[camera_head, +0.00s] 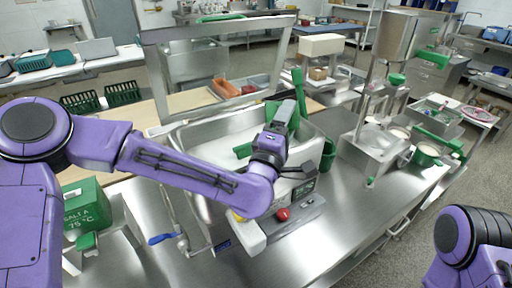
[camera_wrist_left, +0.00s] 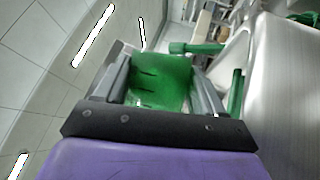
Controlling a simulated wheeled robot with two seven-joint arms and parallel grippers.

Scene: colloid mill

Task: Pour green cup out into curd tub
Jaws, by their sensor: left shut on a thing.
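My left gripper (camera_head: 285,110) is shut on a green cup (camera_head: 277,120), held above the wide steel tub (camera_head: 192,140) in the middle of the head view, which looks like the curd tub. In the left wrist view the green cup (camera_wrist_left: 160,80) sits between the two grey fingers of my left gripper (camera_wrist_left: 163,85). The cup looks tilted, but its opening and contents are not clear. My arm hides part of the tub, and I cannot make out what is in it. My right gripper is out of view; only part of that arm shows at bottom right.
A red button (camera_head: 283,214) is on a control box in front of the tub. A green bin (camera_head: 328,155) stands close to the tub's right side. The steel mill (camera_head: 375,150) and a green bucket (camera_head: 427,155) are further right. A green box (camera_head: 86,205) is at left.

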